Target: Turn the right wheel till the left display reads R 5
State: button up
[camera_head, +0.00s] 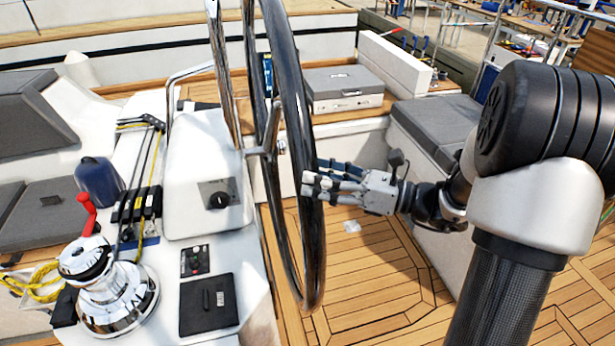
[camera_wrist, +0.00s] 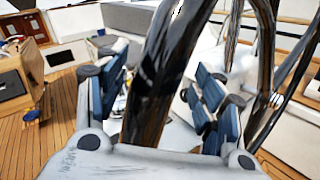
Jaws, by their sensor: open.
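The wheel (camera_head: 297,150) is a large dark glossy ring, seen nearly edge-on in the middle of the head view. My gripper (camera_head: 318,186) reaches it from the right, with its fingers at the rim's right side. In the wrist view the wheel's rim (camera_wrist: 162,75) runs between the two blue-padded fingers of my gripper (camera_wrist: 160,100). The fingers are apart, with a gap to the rim on each side. I cannot make out a left display or its reading in either view.
A chrome winch (camera_head: 110,288) with a red handle stands at the lower left. A grey case (camera_head: 343,88) lies on the bench behind.

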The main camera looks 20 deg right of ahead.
jog(key=shift+x, duration=1.55)
jog(key=shift+c, duration=0.2)
jog(key=shift+d, duration=0.1)
jog(key=c, duration=0.5)
jog(key=shift+r, duration=0.1)
jog(key=c, duration=0.9)
